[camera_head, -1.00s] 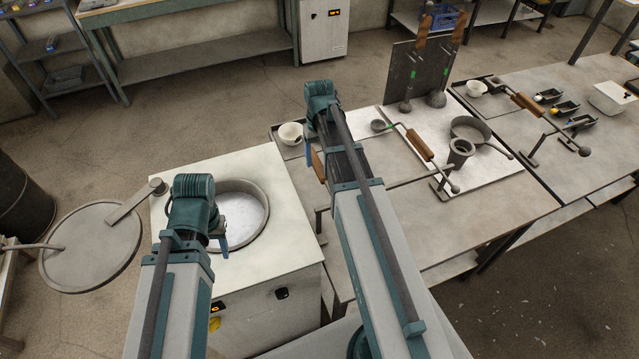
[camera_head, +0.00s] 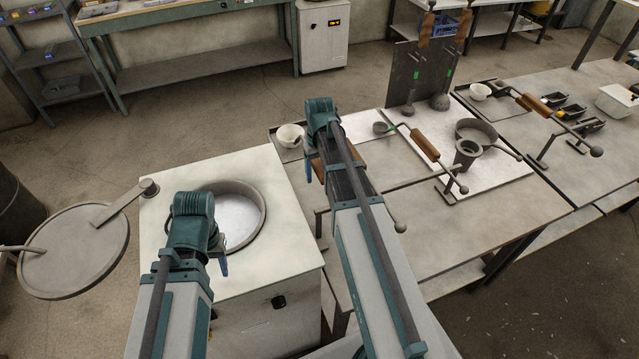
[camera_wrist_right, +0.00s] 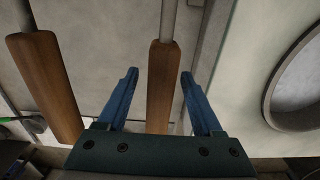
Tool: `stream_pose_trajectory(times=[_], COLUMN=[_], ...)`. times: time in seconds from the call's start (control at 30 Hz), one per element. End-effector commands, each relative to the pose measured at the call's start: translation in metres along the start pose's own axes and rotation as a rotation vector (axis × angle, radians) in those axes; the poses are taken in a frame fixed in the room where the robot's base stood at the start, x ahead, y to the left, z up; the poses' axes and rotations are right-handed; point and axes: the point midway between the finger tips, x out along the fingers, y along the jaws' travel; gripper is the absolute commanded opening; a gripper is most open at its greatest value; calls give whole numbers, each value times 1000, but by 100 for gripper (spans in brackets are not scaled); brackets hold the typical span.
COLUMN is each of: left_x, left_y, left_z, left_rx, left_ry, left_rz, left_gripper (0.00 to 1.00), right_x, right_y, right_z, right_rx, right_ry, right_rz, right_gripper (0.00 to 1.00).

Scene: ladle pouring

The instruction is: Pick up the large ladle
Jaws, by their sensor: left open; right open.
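The large ladle (camera_head: 290,135) lies on the near table beside the furnace, with a pale bowl at its far end. Its shaft runs under my right arm to a dark ball end (camera_head: 399,227). My right gripper (camera_wrist_right: 159,74) is open over its brown wooden grip (camera_wrist_right: 160,95), with one blue finger on each side. In the wrist view I cannot tell whether the fingers touch the grip. My left gripper (camera_head: 222,263) is open and empty above the front edge of the furnace opening; its fingers are partly hidden.

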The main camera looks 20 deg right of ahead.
Motion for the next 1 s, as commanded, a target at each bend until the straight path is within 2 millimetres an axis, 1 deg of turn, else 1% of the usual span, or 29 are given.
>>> stream_pose_trajectory(times=[0.2, 0.23, 0.37, 0.4, 0.47, 0.5, 0.6, 1.0], left_x=[0, 0, 0, 0, 0, 0, 0, 0], left_y=[0, 0, 0, 0, 0, 0, 0, 0], left_z=[0, 0, 0, 0, 0, 0, 0, 0], left_rx=[0, 0, 0, 0, 0, 0, 0, 0], left_ry=[0, 0, 0, 0, 0, 0, 0, 0], left_rz=[0, 0, 0, 0, 0, 0, 0, 0], left_gripper=[50, 50, 50, 50, 50, 50, 50, 50], right_x=[0, 0, 0, 0, 0, 0, 0, 0], right_y=[0, 0, 0, 0, 0, 0, 0, 0], right_z=[0, 0, 0, 0, 0, 0, 0, 0], right_rx=[0, 0, 0, 0, 0, 0, 0, 0], right_ry=[0, 0, 0, 0, 0, 0, 0, 0], right_rz=[0, 0, 0, 0, 0, 0, 0, 0], right_gripper=[68, 64, 40, 33, 22, 15, 0, 0])
